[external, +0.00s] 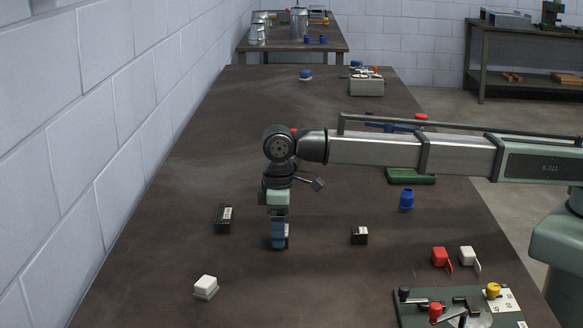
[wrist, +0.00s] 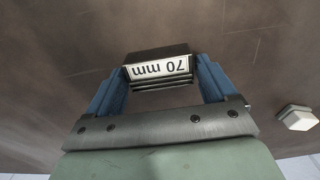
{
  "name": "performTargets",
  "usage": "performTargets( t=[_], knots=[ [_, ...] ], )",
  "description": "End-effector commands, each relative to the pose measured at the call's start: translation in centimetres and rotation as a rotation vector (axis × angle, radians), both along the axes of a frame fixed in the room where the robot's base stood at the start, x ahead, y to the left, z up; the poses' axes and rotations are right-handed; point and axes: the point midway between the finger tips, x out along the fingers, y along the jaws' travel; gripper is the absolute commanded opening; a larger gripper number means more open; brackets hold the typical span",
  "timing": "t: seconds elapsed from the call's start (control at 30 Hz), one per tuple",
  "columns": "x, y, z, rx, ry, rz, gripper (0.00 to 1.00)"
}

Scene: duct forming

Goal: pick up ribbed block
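The ribbed block (wrist: 158,54) is dark, with a white label reading "70 mm" upside down and ridges below it. In the wrist view it sits between the two blue fingertips of my gripper (wrist: 160,82). The fingers are wide apart and flank it closely on both sides; I cannot tell whether they press on it. In the external view my gripper (external: 279,241) points straight down with its tips at about table height. The nearer finger hides most of what is between them there.
Similar dark labelled blocks lie to the left (external: 223,219) and right (external: 359,236) of my gripper. A white-topped piece (external: 205,286) is nearer the camera. A blue part (external: 406,199), a red piece (external: 440,257) and a fixture board (external: 415,312) are to the right.

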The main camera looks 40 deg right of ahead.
Motion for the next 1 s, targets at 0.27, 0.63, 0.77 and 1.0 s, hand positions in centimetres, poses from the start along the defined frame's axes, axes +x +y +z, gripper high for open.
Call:
performTargets(
  t=[0.27, 0.63, 0.77, 1.0],
  knots=[
    [0.0, 0.0, 0.0, 0.0, 0.0, 0.0, 0.58],
    [0.0, 0.0, 0.0, 0.0, 0.0, 0.0, 0.27],
    [0.0, 0.0, 0.1, 0.0, 0.0, 0.0, 0.27],
    [0.0, 0.1, 1.6, 0.001, -0.001, 0.0, 0.27]
  ],
)
